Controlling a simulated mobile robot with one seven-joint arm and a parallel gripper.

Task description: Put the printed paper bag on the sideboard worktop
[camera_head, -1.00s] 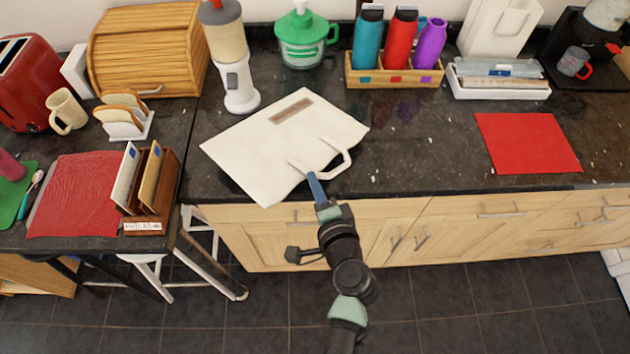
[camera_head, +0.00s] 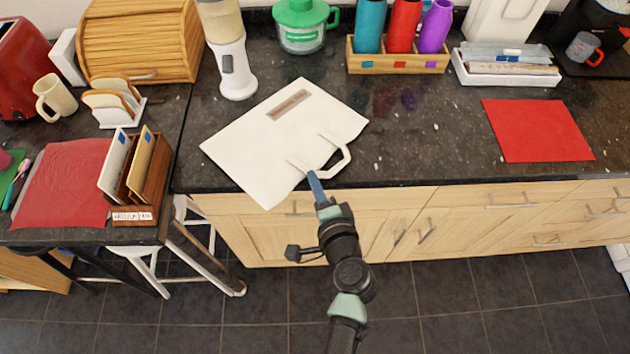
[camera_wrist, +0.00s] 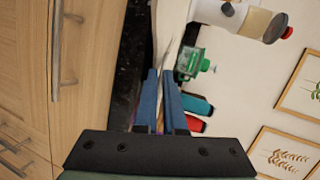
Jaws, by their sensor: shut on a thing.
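The white paper bag (camera_head: 270,142) has a brown printed label and two handles. It lies flat-wise over the dark worktop (camera_head: 430,145), its near corner reaching past the front edge. I cannot tell whether it touches the worktop or hangs just above it. My gripper (camera_head: 315,180) is at the bag's near right edge, by the handles, with blue fingers shut on it. In the wrist view the fingers (camera_wrist: 169,100) are close together, and the bag shows as a thin, pale, nearly edge-on shape between and beyond them.
Behind the bag stand a white blender (camera_head: 233,65), a green-lidded jug (camera_head: 302,35) and a wooden bottle rack (camera_head: 398,62). A red mat (camera_head: 538,130) lies to the right, with bare worktop between. A letter rack (camera_head: 140,185) stands left, on a separate table.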

